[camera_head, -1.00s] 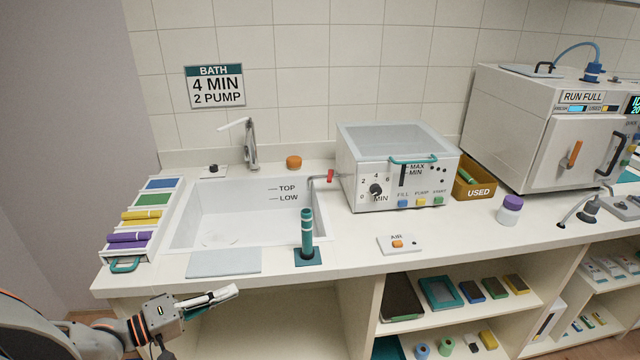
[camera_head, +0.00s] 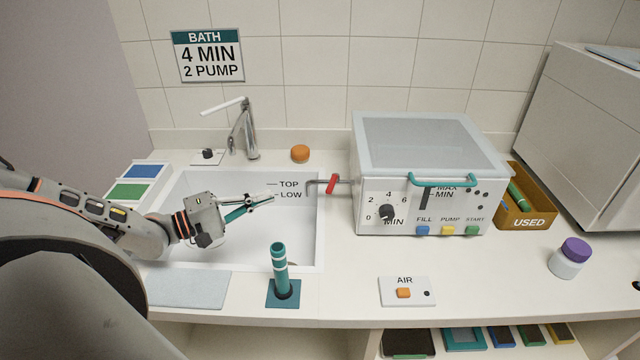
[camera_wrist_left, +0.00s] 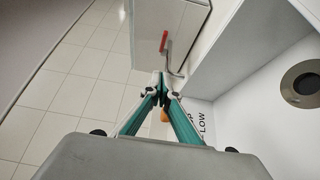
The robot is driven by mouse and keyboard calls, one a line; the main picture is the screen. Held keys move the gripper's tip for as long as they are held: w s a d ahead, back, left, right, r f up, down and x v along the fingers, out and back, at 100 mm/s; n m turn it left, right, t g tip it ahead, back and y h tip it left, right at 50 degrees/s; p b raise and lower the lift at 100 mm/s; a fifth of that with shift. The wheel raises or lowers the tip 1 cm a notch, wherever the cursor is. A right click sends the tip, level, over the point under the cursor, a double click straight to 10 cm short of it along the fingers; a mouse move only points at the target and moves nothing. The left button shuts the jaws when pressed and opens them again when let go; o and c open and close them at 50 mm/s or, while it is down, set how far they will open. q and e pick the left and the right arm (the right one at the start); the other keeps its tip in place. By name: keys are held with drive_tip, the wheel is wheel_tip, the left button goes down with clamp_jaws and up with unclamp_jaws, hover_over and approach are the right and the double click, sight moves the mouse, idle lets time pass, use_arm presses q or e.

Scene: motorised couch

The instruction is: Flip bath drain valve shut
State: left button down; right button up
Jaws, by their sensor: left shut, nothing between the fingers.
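The drain valve is a red lever (camera_head: 332,184) on a grey bent pipe (camera_head: 318,182) that runs from the left side of the bath machine (camera_head: 430,185) to over the sink (camera_head: 190,190). My left gripper (camera_head: 270,197) is shut and empty above the sink, left of the lever and apart from it. In the left wrist view, the red lever (camera_wrist_left: 164,41) and pipe (camera_wrist_left: 176,62) lie beyond the gripper's closed fingertips (camera_wrist_left: 160,84). My right gripper is in no frame.
An AIR switch plate (camera_head: 406,291) and a purple-capped jar (camera_head: 570,257) are at right.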

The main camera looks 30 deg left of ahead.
use_arm(q)
drive_tip(key=b, duration=0.8)
approach(329, 184)
drive_tip(key=w+a, duration=0.2)
drive_tip(key=w, duration=0.2)
drive_tip(key=d, duration=0.1)
drive_tip(key=w+d, duration=0.1)
drive_tip(key=d+p, duration=0.1)
drive_tip(key=d, duration=0.1)
drive_tip(key=shift+w+d+f, duration=0.1)
drive_tip(key=shift+w+f, duration=0.2)
drive_tip(key=shift+w, duration=0.05)
use_arm(e)
drive_tip(key=f, duration=0.2)
drive_tip(key=a+f, duration=0.1)
drive_tip(key=f, duration=0.2)
drive_tip(key=shift+a+f, duration=0.3)
drive_tip(key=shift+s+f, duration=0.1)
drive_tip(key=shift+f, duration=0.15)
